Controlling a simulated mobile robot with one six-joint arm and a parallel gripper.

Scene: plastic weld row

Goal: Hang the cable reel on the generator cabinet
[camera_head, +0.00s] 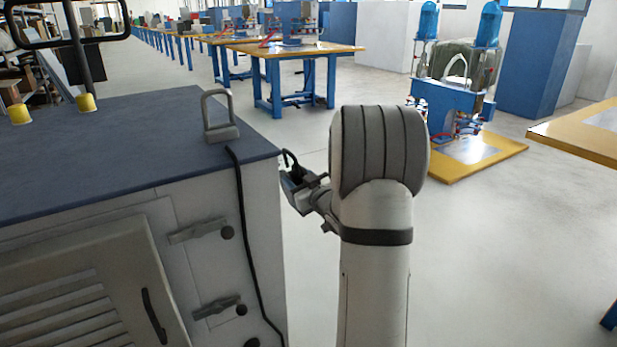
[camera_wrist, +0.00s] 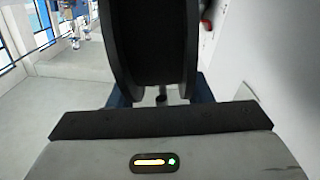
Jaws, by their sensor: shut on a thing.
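The generator cabinet (camera_head: 262,215) stands at the left of the head view, with a dark blue-grey top and pale sides. A grey loop-shaped fitting (camera_head: 220,128) stands upright near its corner. My gripper (camera_head: 300,185) is just right of the cabinet's side, below the level of its top. The wrist view shows the black cable reel (camera_wrist: 155,45) right in front of my gripper, held with its round flanges seen edge-on. My gripper is shut on the reel; the grip itself is mostly hidden. In the head view the reel is largely hidden and hard to make out.
A black cable (camera_head: 245,240) runs down the cabinet's corner. Latches and a louvred door (camera_head: 75,290) are on its front. A pale wall-like surface (camera_wrist: 265,60) is close at the right of the wrist view. Open floor (camera_head: 480,260) lies right of my arm; workbenches (camera_head: 290,52) stand farther back.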

